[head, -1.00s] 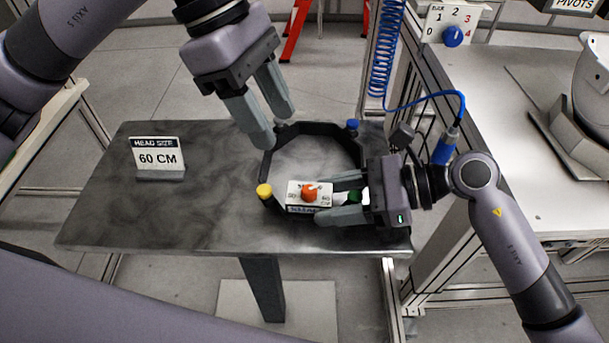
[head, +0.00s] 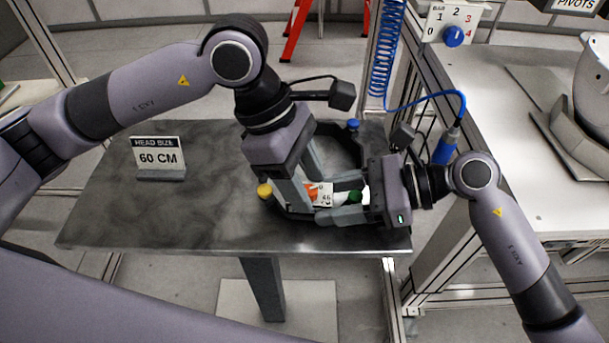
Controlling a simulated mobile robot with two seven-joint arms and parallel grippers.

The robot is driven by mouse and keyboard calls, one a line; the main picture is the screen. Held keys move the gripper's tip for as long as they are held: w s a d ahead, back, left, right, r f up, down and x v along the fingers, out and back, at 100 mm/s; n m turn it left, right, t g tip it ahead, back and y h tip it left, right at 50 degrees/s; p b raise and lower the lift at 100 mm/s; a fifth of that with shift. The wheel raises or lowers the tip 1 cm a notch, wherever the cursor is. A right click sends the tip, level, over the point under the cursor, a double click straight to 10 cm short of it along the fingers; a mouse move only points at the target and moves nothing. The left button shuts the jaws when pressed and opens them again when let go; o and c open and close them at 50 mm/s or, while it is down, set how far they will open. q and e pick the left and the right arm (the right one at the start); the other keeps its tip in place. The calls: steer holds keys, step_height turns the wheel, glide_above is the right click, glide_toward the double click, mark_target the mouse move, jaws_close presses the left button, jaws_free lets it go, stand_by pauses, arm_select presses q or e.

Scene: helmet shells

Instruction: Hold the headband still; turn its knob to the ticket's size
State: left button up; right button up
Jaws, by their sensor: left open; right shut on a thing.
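The black headband (head: 342,132) lies on the dark table as an open ring, with yellow, blue and green knobs around it. Its front carries a white dial plate (head: 326,199) with an orange knob (head: 311,192). My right gripper (head: 335,200) is shut on the headband's front dial part from the right. My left gripper (head: 306,193) is open, pointing down over the dial, its fingers around the orange knob. It hides most of the dial's marks, so the setting cannot be read. The ticket (head: 159,158) reads "HEAD SIZE 60 CM".
The dark table (head: 150,215) is clear on its left and front. A post with a blue coiled hose (head: 383,55) and a numbered panel with a blue knob (head: 453,30) stands behind right. A white bench (head: 520,190) with a white shell (head: 592,85) is at right.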

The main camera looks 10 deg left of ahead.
arm_select(q)
jaws_close()
steer(key=shift+n, duration=0.3)
steer(key=shift+s+n+t, duration=0.1)
steer(key=shift+n+t, duration=0.45)
steer(key=shift+n, duration=0.75)
steer(key=shift+s+n+t, duration=0.1)
steer(key=shift+n+t, duration=0.45)
steer(key=shift+n, duration=0.75)
jaws_free()
steer(key=shift+r, duration=0.1)
steer(key=v, duration=1.2)
